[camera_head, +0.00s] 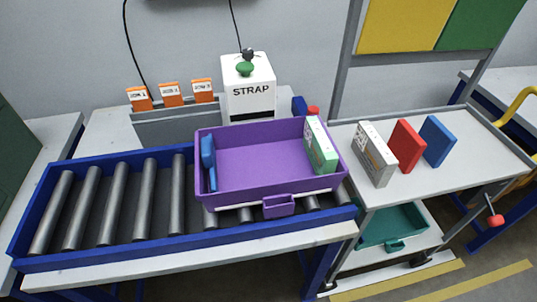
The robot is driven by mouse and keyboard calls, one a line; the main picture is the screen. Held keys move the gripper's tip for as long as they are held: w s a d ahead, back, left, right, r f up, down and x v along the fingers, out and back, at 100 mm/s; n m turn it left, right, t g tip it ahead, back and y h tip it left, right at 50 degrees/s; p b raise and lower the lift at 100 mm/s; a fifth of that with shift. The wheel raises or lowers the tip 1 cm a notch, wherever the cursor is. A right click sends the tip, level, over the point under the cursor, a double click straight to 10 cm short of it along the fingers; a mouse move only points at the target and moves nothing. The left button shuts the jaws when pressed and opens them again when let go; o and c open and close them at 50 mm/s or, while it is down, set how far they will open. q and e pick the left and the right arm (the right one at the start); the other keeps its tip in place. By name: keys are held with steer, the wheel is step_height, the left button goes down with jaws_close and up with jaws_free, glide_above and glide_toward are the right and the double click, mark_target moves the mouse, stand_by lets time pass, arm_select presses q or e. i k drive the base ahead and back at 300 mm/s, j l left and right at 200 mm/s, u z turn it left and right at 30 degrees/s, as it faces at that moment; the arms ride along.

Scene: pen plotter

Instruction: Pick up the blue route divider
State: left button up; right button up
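A thin blue upright panel (437,141), which looks like the blue route divider, stands on the grey side table (470,165) at the right. A similar red panel (406,146) stands left of it, then a grey and white box (376,153). Another blue piece (208,157) stands inside the purple tote (255,190) against its left wall. Neither of my grippers is in view.
The tote also holds a green and white box (319,146) and sits on a blue-framed roller conveyor (100,255). A white STRAP machine (248,90) stands behind. A teal bin (392,226) sits under the side table. The table's right part is clear.

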mark_target(440, 141)
steer(key=i+l+u, duration=0.1)
steer(key=l+u, duration=0.25)
steer(key=l, duration=0.65)
steer(key=l+u, duration=0.4)
steer(key=l, duration=0.6)
steer(key=k, duration=0.05)
